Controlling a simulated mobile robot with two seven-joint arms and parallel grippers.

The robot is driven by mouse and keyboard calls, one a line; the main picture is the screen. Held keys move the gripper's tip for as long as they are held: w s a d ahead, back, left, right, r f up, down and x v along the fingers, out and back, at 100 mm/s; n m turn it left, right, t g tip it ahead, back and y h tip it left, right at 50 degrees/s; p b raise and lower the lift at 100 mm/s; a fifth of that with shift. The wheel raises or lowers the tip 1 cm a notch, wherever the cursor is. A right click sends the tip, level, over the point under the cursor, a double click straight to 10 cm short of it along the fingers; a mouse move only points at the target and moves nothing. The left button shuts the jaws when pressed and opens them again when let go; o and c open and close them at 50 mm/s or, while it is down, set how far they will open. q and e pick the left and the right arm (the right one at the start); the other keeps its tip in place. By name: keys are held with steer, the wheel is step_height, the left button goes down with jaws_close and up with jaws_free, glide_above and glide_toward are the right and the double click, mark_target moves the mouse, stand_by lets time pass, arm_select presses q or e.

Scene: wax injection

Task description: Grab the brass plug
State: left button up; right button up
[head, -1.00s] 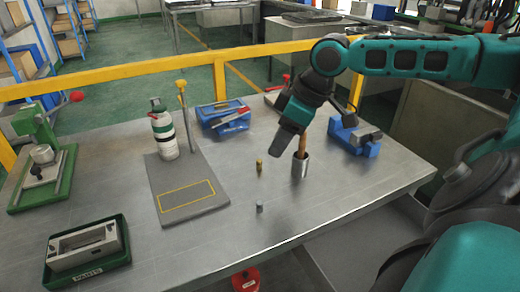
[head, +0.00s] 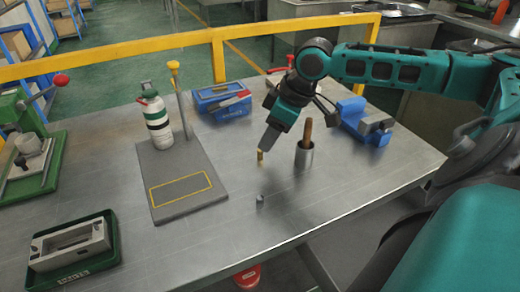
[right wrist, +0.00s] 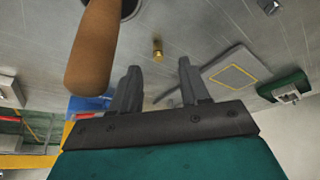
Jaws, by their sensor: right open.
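The small brass plug (head: 260,155) stands on the metal table, left of the metal cup. In the right wrist view the brass plug (right wrist: 157,49) lies just beyond the fingertips, between their lines. My right gripper (head: 268,146) is angled down close to the plug in the head view and partly overlaps it there. In the right wrist view the right gripper (right wrist: 159,66) has its two fingers apart, with nothing between them. My left gripper is in neither view.
A metal cup (head: 304,157) with a wooden handle (head: 308,132) stands close right of the gripper. A small grey piece (head: 260,200) is nearer the front edge. A grey board (head: 190,165) with a bottle (head: 157,120) lies left; a blue vise (head: 365,122) sits right.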

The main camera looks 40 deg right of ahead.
mark_target(260, 154)
steer(key=shift+b+x, duration=0.6)
steer(key=shift+x, duration=2.15)
steer(key=shift+w+d, duration=0.1)
jaws_close()
